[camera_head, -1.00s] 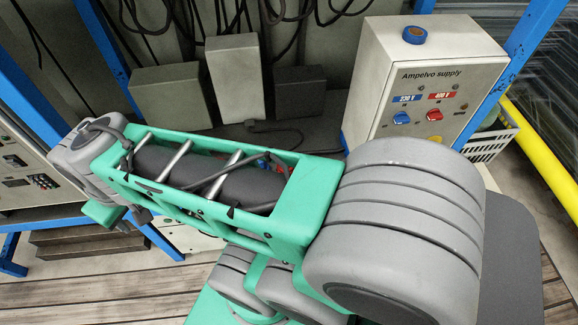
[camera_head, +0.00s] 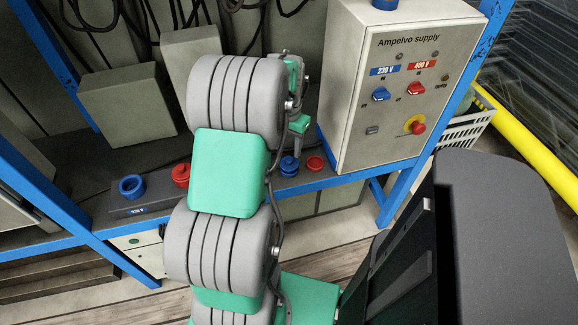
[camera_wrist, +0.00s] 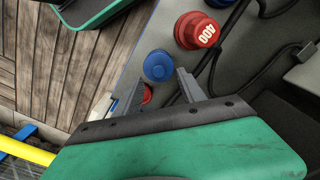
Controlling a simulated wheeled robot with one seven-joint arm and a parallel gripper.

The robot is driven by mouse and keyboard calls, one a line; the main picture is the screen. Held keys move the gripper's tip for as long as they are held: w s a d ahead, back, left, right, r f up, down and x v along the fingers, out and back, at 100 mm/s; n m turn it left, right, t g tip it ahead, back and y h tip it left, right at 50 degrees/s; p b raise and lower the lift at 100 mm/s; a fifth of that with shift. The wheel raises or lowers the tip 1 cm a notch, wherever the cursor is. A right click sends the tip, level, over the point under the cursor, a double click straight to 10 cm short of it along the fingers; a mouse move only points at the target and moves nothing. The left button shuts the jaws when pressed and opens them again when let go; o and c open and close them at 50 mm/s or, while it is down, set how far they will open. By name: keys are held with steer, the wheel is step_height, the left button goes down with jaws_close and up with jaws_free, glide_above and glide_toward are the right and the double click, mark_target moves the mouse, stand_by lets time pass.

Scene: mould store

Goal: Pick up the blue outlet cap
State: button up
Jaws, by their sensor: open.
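A round blue cap (camera_wrist: 158,65) sits on the grey ledge in the wrist view, just ahead of the fingertips of my gripper (camera_wrist: 147,82). The gripper is open and nothing is held. In the head view a blue cap-like piece (camera_head: 289,167) stands near the ledge's front edge, right of my arm; I take it as the same one. My gripper (camera_head: 299,123) shows only partly there, above that spot. A red round piece (camera_wrist: 147,94) shows between the fingers, partly hidden. A red part marked 400 (camera_wrist: 197,30) stands beside the blue cap.
A blue ring (camera_head: 131,187) and a red piece (camera_head: 181,175) stand left of my arm. A red disc (camera_head: 315,163) is right of the blue piece. The Ampelvo supply box (camera_head: 350,130) stands close on the right. Cables (camera_wrist: 262,65) hang near the gripper.

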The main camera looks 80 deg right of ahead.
mark_target(289, 159)
step_height(289, 159, down, 5)
jaws_close()
stand_by(0.6)
